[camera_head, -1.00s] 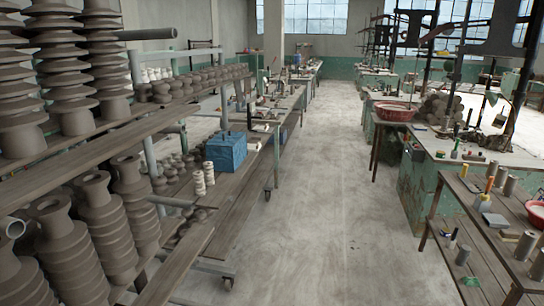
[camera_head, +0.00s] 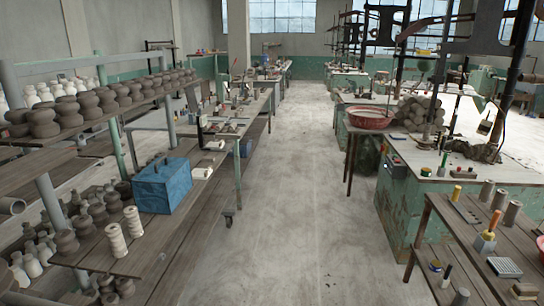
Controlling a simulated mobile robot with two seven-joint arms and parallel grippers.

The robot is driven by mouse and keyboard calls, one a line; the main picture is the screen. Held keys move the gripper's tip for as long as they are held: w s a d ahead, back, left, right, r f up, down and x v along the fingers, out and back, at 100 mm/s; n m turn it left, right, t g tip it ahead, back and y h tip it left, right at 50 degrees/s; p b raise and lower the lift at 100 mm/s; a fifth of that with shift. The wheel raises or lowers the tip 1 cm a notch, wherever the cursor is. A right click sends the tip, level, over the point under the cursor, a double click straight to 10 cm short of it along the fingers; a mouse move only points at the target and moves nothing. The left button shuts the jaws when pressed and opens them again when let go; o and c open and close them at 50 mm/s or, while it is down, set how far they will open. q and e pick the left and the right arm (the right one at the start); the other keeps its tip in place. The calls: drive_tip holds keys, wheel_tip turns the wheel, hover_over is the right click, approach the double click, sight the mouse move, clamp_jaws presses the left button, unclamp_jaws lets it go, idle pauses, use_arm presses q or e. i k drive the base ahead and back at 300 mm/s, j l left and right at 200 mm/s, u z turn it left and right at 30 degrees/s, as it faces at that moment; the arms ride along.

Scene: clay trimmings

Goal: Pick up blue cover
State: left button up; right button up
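A blue box-shaped cover (camera_head: 162,185) with a small dark handle on its top stands on the lower wooden shelf (camera_head: 165,242) at the left. It is upright, and its front and right sides show. Two pale spools stand just in front of it, apart from it. Neither of my grippers is in the picture.
Brown insulators (camera_head: 75,108) line the upper shelf at the left. A concrete aisle (camera_head: 295,200) runs clear down the middle.

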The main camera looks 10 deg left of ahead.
sight(159, 188)
drive_tip(key=i, duration=1.65)
drive_tip(key=i+u, duration=0.75)
drive_tip(key=i+l+u, duration=0.25)
drive_tip(key=u, duration=0.15)
drive_tip(key=i, duration=0.05)
